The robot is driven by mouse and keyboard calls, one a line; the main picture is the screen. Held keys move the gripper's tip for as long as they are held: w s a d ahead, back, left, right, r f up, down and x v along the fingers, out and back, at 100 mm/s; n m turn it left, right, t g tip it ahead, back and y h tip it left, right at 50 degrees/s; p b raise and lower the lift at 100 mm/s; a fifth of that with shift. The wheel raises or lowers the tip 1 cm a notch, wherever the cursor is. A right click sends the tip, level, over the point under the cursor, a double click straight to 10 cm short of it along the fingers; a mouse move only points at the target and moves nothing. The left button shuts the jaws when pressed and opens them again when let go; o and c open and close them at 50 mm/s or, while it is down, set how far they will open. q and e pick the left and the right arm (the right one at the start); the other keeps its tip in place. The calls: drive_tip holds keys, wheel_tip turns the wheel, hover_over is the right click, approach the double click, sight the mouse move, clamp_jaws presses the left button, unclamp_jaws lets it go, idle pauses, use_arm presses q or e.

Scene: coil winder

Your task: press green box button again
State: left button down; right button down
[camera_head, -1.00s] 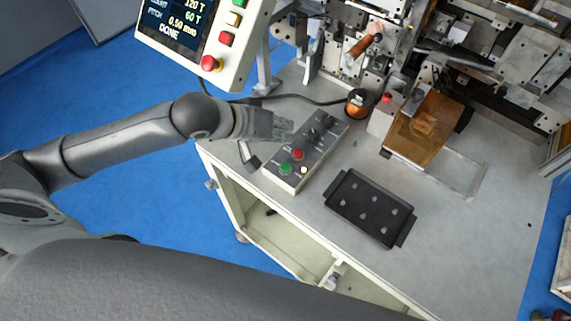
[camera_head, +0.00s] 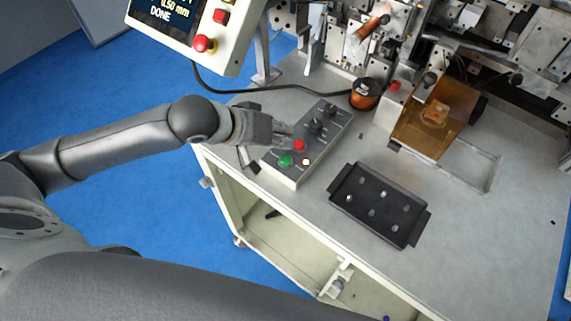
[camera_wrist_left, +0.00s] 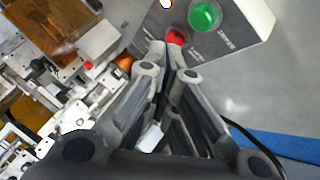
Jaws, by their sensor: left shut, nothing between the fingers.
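The grey control box (camera_head: 318,150) stands near the left edge of the table. It carries a green button (camera_head: 285,161), a red button (camera_head: 299,145), a white button (camera_head: 306,162) and black knobs. My left gripper (camera_head: 286,134) is shut and empty, above the box's left side close to the red button. In the left wrist view, the closed fingertips (camera_wrist_left: 172,50) are just below the red button (camera_wrist_left: 177,37), and the green button (camera_wrist_left: 204,16) is farther up and right. I cannot tell whether the fingertips touch the box. My right gripper is not in view.
A black tray (camera_head: 343,206) with several small pegs lies right of the box. A copper wire spool (camera_head: 365,93) and the winder's amber guard (camera_head: 412,140) stand behind. A screen panel (camera_head: 237,38) overhangs the upper left. The table front is clear.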

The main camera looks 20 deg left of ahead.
sight(285, 160)
use_arm(q)
wheel_tip(285, 160, down, 2)
drive_tip(key=shift+f+b, duration=0.2)
drive_tip(key=shift+b, duration=0.1)
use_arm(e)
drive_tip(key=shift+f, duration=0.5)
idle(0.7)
use_arm(q)
drive_tip(key=shift+f, duration=0.4)
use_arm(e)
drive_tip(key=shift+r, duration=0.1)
